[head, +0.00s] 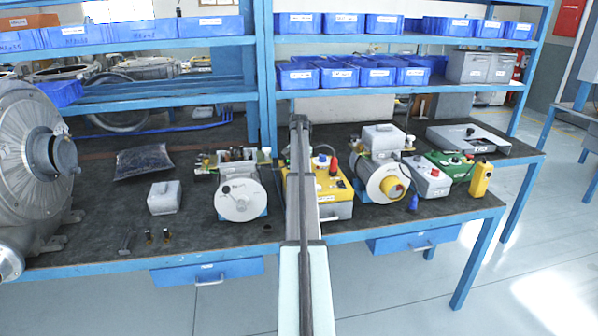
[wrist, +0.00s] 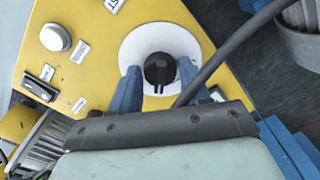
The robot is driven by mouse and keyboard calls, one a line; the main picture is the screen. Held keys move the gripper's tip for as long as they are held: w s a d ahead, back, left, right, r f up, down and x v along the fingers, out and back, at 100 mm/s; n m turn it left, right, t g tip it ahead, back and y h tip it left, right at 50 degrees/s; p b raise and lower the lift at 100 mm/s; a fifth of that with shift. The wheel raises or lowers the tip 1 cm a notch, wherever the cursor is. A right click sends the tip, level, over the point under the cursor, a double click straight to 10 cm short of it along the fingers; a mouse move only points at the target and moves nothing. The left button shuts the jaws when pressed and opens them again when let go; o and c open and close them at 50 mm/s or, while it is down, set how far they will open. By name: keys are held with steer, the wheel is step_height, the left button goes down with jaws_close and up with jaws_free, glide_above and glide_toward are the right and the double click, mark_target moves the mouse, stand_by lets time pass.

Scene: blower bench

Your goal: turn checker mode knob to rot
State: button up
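The checker is a yellow-topped box (head: 337,193) in the middle of the bench in the head view, partly hidden by my arm. In the wrist view its yellow panel (wrist: 98,58) carries a black knob (wrist: 159,69) on a white round dial. The dial's markings are not readable. A light mark shows on the knob's lower edge. My gripper (wrist: 158,76) has its two blue fingers on either side of the knob, with a gap visible at each side. I cannot tell how deep the fingertips reach. In the head view the fingers are hidden behind my arm.
A dark cable (wrist: 228,48) crosses close to the right finger. The panel also has a white button (wrist: 55,37) and a small switch (wrist: 39,87). Motor units (head: 240,195) (head: 382,182) flank the checker; a green box (head: 447,163) stands farther right.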

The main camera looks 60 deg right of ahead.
steer(key=shift+o, duration=1.4)
step_height(320, 180, up, 14)
steer(key=shift+f, duration=0.15)
